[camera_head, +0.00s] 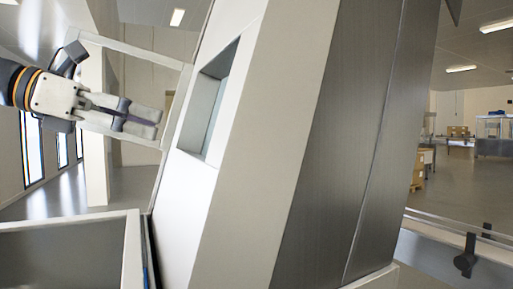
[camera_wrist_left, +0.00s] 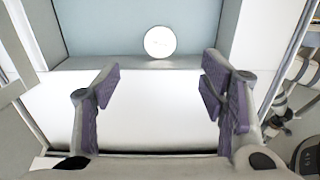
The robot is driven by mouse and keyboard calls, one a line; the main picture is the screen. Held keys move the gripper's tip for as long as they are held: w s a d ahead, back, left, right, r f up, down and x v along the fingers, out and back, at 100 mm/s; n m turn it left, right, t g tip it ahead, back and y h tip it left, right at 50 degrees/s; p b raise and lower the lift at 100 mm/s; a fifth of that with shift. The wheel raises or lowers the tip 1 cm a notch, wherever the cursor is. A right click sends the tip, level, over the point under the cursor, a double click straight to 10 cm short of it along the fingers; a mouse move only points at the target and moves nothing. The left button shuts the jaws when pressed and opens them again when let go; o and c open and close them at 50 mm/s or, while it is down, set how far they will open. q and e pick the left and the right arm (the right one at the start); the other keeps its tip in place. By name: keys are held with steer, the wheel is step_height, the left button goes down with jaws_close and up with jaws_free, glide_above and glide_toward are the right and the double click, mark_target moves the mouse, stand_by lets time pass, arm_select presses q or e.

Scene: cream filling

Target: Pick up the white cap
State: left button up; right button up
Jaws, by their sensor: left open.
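The white cap (camera_wrist_left: 160,42) is a round white disc in the left wrist view. It is in the recess, at its near edge, ahead of my left gripper and roughly midway between the fingers in the picture. My left gripper (camera_wrist_left: 160,92) is open and empty, its purple-padded fingers apart on either side of a white surface. In the head view my left gripper (camera_head: 140,116) is at the upper left, to the left of the recess opening (camera_head: 209,100) in the tall white machine. The cap is hidden in the head view. My right gripper is not in view.
The white and grey machine (camera_head: 240,180) fills the middle of the head view. A pale frame (camera_head: 140,52) surrounds the area by my left gripper. A grey bin (camera_head: 132,250) stands at the lower left. Bottle-like items (camera_wrist_left: 280,100) show at the right of the wrist view.

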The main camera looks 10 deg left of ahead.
arm_select(q)
steer(key=x, duration=0.3)
steer(key=b+x, duration=0.1)
steer(key=x, duration=0.7)
steer(key=shift+w+f, duration=0.15)
steer(key=shift+f, duration=0.25)
steer(key=shift+w+d, duration=0.15)
steer(key=shift+d, duration=0.1)
steer(key=shift+r, duration=0.2)
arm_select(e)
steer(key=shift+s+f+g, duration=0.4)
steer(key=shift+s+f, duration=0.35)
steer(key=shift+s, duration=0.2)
arm_select(q)
steer(key=c, duration=0.9)
